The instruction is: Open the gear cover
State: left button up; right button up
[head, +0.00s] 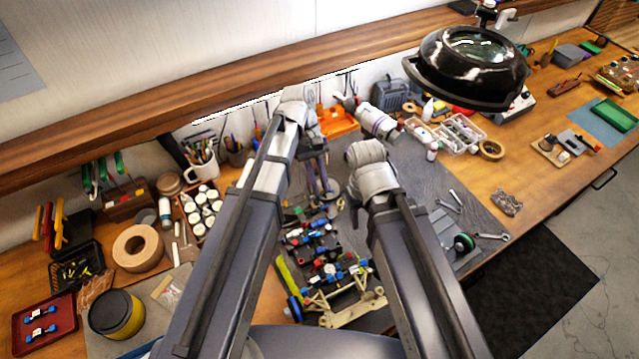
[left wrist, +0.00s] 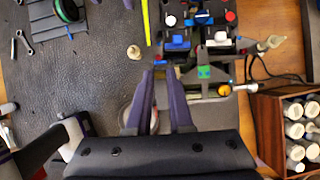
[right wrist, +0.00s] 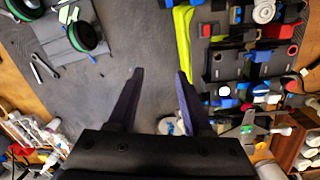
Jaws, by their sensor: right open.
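The racecar chassis (head: 335,262), dark with blue, red and white parts, lies on the mat. It also shows at the right of the left wrist view (left wrist: 205,40) and of the right wrist view (right wrist: 262,55). I cannot tell for sure which part is the gear cover. My left gripper (head: 322,192) is beside the chassis end, with a narrow gap between its fingers and nothing between them. My right gripper (right wrist: 158,73) is open and empty above the mat beside the yellow-green side bar (right wrist: 183,60); my right arm hides it in the head view.
Wrenches (head: 490,236) and a grey plate with a green-ringed wheel (head: 464,242) lie on the mat (head: 480,205) to the right. A box of white bottles (head: 203,212) stands left. The mat between chassis and wheel is mostly clear. A black lamp (head: 465,65) overhangs the back right.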

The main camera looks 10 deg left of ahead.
pick_arm(q)
jog(key=o, duration=0.5)
jog(key=shift+r, duration=0.1)
jog(key=p+v, duration=0.6)
jog(key=v, duration=0.1)
jog(key=shift+w+a+r+p, duration=0.1)
jog(key=shift+w+r+p, duration=0.1)
jog(key=shift+p, duration=0.2)
